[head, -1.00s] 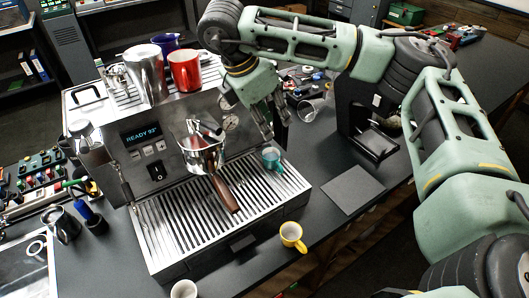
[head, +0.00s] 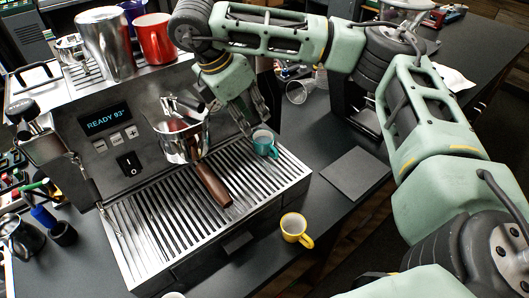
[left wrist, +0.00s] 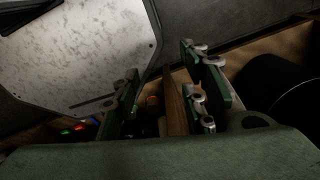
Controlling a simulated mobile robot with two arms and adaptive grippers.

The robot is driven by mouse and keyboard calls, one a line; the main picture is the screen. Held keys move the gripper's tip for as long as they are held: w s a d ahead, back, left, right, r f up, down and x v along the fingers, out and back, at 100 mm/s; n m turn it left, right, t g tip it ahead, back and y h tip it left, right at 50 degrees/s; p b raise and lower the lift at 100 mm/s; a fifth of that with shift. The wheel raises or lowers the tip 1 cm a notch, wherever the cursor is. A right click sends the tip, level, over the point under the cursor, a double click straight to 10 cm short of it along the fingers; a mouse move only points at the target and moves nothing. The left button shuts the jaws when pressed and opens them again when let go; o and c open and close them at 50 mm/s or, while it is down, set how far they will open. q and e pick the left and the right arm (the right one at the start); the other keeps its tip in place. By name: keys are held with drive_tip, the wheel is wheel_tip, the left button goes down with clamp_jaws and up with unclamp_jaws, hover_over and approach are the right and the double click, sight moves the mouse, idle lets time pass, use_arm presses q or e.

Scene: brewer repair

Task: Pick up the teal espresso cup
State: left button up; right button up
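The teal espresso cup (head: 264,144) stands upright on the slatted drip tray (head: 292,176) of the espresso machine, near the tray's far right corner. Its handle points right. My right gripper (head: 254,120) comes down from above. Its fingers are apart and empty, with the tips just above and behind the cup's rim; I cannot tell whether they touch it. The left wrist view shows my left gripper (left wrist: 165,95) open with nothing between its fingers. My left gripper is not in the head view.
A portafilter with a wooden handle (head: 212,184) juts over the tray left of the cup. A yellow cup (head: 295,229) stands in front of the machine. Red mug (head: 153,38) and steel pitcher (head: 105,42) sit on top. A dark mat (head: 358,173) lies at right.

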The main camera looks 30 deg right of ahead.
hover_over(266, 145)
drive_tip(key=a, duration=0.2)
wheel_tip(266, 145, down, 6)
drive_tip(key=p+x, duration=0.4)
drive_tip(key=shift+w+d+f, duration=0.1)
drive_tip(key=shift+d+f, duration=0.1)
drive_tip(key=shift+d, duration=0.2)
drive_tip(key=shift+d+f, duration=0.1)
drive_tip(key=shift+f, duration=0.3)
use_arm(q)
drive_tip(key=r, duration=0.3)
drive_tip(key=shift+w+r, duration=0.4)
use_arm(e)
drive_tip(key=shift+c, duration=0.2)
clamp_jaws()
